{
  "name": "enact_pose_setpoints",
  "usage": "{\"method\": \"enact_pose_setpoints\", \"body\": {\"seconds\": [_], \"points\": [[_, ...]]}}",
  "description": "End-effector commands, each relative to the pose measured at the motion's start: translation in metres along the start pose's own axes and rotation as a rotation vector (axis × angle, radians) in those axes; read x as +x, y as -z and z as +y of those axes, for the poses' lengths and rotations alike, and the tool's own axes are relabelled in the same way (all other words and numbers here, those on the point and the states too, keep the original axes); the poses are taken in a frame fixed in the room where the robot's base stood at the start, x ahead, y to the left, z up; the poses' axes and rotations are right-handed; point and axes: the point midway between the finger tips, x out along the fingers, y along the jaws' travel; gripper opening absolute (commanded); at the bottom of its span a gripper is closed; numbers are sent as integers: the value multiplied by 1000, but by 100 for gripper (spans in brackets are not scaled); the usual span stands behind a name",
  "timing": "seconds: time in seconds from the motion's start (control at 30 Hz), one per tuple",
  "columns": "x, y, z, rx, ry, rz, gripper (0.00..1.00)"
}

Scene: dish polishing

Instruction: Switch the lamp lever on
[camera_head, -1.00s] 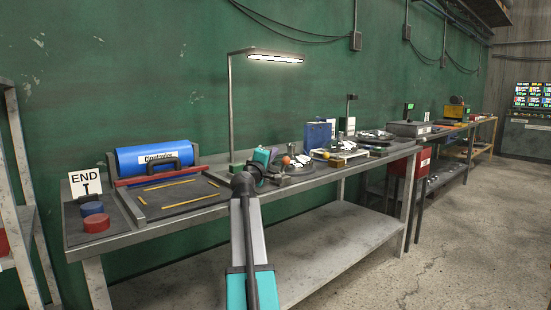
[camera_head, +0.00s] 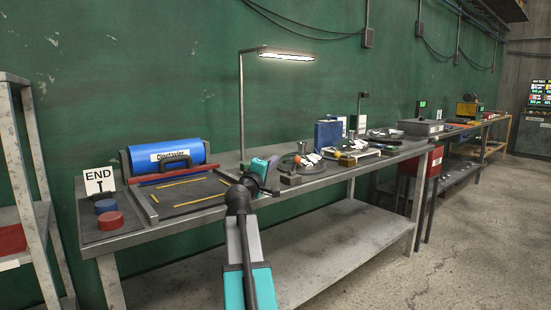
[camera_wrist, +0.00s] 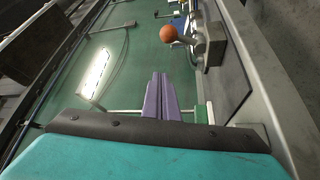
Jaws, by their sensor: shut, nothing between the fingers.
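The lamp (camera_head: 287,56) hangs from a tall post above the bench, its panel glowing white; it also shows in the wrist view (camera_wrist: 97,73). The lever has an orange ball knob (camera_wrist: 168,33) on a grey metal base (camera_wrist: 208,44). In the head view, the small orange knob (camera_head: 297,160) appears just right of my gripper (camera_head: 273,161). The wrist view shows my gripper (camera_wrist: 160,78) with its two purple fingers shut together and empty. The knob lies beyond the fingertips, with a visible gap. I cannot tell the lever's position.
The metal bench (camera_head: 160,236) runs along the green wall. A blue box (camera_head: 327,134) and other gear stand to the right.

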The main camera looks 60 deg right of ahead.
Motion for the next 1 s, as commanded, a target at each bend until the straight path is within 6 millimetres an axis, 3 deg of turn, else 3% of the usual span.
{"method": "enact_pose_setpoints", "body": {"seconds": [0.3,1.0], "points": [[-19,1,-4,0,1,0,0],[-20,2,-4,0,1,1,0]]}}
